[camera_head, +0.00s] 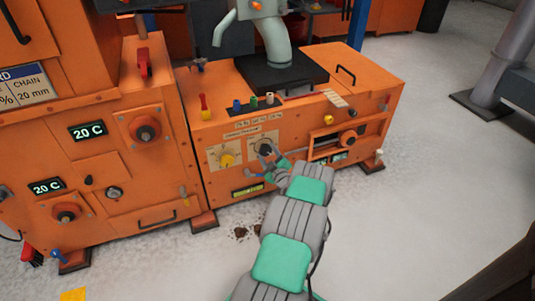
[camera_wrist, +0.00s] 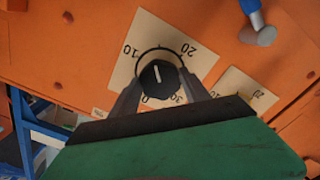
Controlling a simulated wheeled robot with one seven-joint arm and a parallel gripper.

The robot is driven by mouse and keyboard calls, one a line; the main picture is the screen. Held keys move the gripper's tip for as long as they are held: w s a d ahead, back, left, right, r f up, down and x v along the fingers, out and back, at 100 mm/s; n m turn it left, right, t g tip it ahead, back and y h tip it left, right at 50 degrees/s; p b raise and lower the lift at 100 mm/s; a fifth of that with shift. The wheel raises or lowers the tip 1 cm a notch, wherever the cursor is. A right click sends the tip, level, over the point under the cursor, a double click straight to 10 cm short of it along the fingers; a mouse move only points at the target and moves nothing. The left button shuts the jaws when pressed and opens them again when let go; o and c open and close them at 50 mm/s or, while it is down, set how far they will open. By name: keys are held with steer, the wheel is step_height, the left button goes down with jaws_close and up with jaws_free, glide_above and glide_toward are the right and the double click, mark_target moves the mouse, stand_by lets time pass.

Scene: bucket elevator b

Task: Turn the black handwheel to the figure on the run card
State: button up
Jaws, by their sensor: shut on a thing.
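The black handwheel (camera_head: 264,148) is a round black knob on a cream dial plate on the orange machine's front. In the wrist view the handwheel (camera_wrist: 158,75) has a short white line, upright in the picture, and its plate (camera_wrist: 147,30) reads 0, 10, 20 and 30. The line's upper end lies about midway between 10 and 20. My gripper (camera_head: 267,155) is at the handwheel; in the wrist view its fingers (camera_wrist: 160,78) are shut on it from both sides. The run card (camera_head: 22,86) at the left edge is cut off; "CHAIN 20 mm" shows.
A yellow knob (camera_head: 227,160) on its own plate sits just left of the handwheel. A blue-handled lever (camera_wrist: 258,22) is near the dial in the wrist view. Floor in front is mostly clear.

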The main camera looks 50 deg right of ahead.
steer(key=c, duration=0.3)
steer(key=shift+f+m+b, duration=0.1)
steer(key=shift+m+b, duration=0.25)
steer(key=shift+m, duration=0.05)
steer(key=shift+c, duration=0.2)
steer(key=m+b, duration=0.2)
steer(key=m, duration=0.1)
steer(key=shift+m+b, duration=0.3)
steer(key=shift+m, duration=0.1)
steer(key=m+b, duration=0.2)
steer(key=m, duration=0.2)
steer(key=shift+m+b, duration=0.55)
steer(key=shift+m, duration=1.15)
